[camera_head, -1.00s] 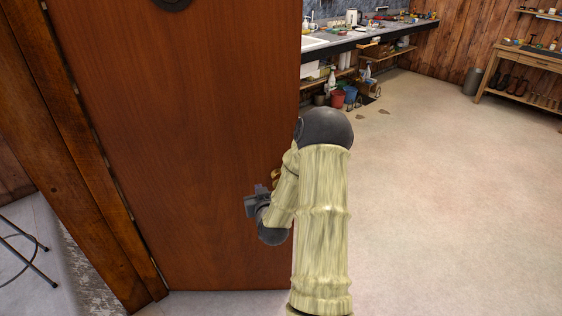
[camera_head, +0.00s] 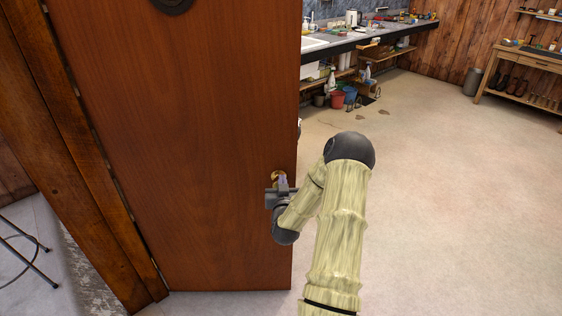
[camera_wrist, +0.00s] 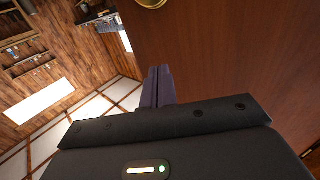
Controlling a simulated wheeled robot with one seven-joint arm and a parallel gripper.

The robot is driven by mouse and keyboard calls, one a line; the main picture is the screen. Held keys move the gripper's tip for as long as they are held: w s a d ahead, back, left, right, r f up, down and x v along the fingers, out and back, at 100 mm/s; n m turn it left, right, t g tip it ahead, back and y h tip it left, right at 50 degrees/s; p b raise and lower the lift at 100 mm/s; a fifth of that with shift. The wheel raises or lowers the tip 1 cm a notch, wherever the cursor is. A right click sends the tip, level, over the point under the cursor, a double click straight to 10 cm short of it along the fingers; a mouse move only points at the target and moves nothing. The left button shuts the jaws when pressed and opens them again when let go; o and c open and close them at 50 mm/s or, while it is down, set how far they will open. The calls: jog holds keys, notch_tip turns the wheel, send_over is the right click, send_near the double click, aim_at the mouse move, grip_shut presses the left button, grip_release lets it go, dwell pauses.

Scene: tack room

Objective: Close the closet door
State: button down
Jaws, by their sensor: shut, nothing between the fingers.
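The closet door (camera_head: 190,130) is a reddish-brown wooden panel standing open, hinged along its left edge at the wooden frame (camera_head: 85,165). Its brass knob (camera_head: 277,177) is near the right edge, partly hidden by my gripper. The knob also shows at the top of the wrist view (camera_wrist: 151,3). My gripper (camera_head: 282,180) is in front of the door near the knob and the door's free edge. In the wrist view its fingers (camera_wrist: 157,85) are together and empty, close to the door surface. I cannot tell whether they touch it.
A counter with a sink (camera_head: 318,42) runs along the back, with buckets (camera_head: 343,96) beneath. A wooden bench with boots (camera_head: 525,68) stands at the far right. A stool (camera_head: 28,250) stands at the lower left. The floor (camera_head: 455,190) right of the door is clear.

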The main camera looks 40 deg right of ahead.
jog(key=p, duration=0.3)
send_near(281, 157)
jog(key=x, duration=0.5)
jog(key=shift+w+d+r, duration=0.1)
jog(key=shift+w, duration=0.1)
jog(key=shift+w+d, duration=0.4)
jog(key=shift+w, duration=0.15)
